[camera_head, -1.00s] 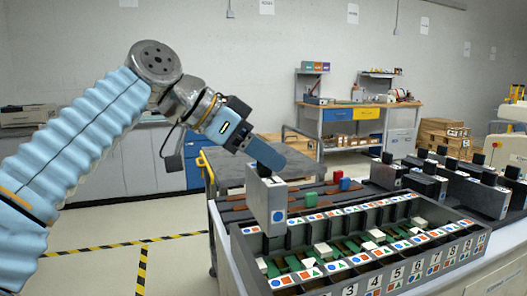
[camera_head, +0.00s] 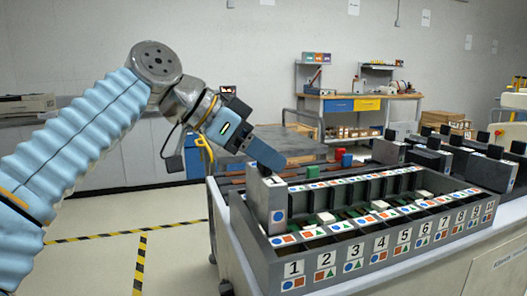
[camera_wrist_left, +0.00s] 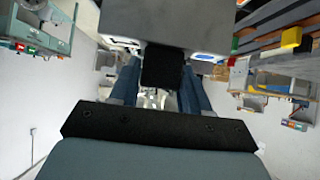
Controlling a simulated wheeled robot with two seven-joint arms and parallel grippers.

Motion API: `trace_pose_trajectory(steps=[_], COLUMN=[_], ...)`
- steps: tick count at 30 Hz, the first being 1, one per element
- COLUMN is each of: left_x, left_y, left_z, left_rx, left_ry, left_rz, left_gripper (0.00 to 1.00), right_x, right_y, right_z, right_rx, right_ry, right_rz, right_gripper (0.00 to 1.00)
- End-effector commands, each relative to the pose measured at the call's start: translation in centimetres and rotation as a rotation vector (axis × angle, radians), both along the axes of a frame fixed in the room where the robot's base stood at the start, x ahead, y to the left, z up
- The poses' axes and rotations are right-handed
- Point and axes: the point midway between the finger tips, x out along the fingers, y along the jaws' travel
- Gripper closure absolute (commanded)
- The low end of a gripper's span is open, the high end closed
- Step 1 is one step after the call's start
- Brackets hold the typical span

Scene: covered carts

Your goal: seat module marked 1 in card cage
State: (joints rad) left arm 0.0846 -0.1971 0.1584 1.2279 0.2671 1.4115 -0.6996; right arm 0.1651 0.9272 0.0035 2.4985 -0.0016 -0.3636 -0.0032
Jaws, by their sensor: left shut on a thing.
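The card cage (camera_head: 380,257) is a long grey frame with numbered slots along its front, each number above coloured shape marks. The grey module marked 1 (camera_head: 266,205) is upright at the cage's left end, by slot 1, with a blue circle and an orange square on its face. My left gripper (camera_head: 268,160) is shut on the module's black handle from above. In the left wrist view the black handle (camera_wrist_left: 162,66) sits between the blue fingers, with the grey module body beyond. The module's lower end is hidden by the cage's front edge. My right gripper is not in view.
Several grey modules with black handles (camera_head: 440,160) stand on the right behind the cage. Red (camera_head: 346,160) and green (camera_head: 313,172) blocks lie behind it. A workbench (camera_head: 352,105) stands at the back. The floor at left is clear.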

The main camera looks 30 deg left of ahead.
Motion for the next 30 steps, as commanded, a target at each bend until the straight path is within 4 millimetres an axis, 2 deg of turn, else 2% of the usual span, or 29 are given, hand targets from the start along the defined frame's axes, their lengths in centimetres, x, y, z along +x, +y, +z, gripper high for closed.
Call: trace_pose_trajectory(steps=[1,15,30], left_x=[0.0,0.0,0.0], left_y=[0.0,0.0,0.0], left_z=[-0.7,-4.1,-4.3], left_rx=[0.0,-0.001,-0.001], left_ry=[-0.002,-0.001,-0.001], left_rz=[0.0,0.0,0.0], left_gripper=[1.0,1.0,1.0], right_x=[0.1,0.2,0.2], right_y=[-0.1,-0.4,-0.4], right_z=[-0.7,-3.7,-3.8], right_rx=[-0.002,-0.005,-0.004], right_ry=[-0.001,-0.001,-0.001], right_rz=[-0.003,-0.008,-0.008], right_gripper=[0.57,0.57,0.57])
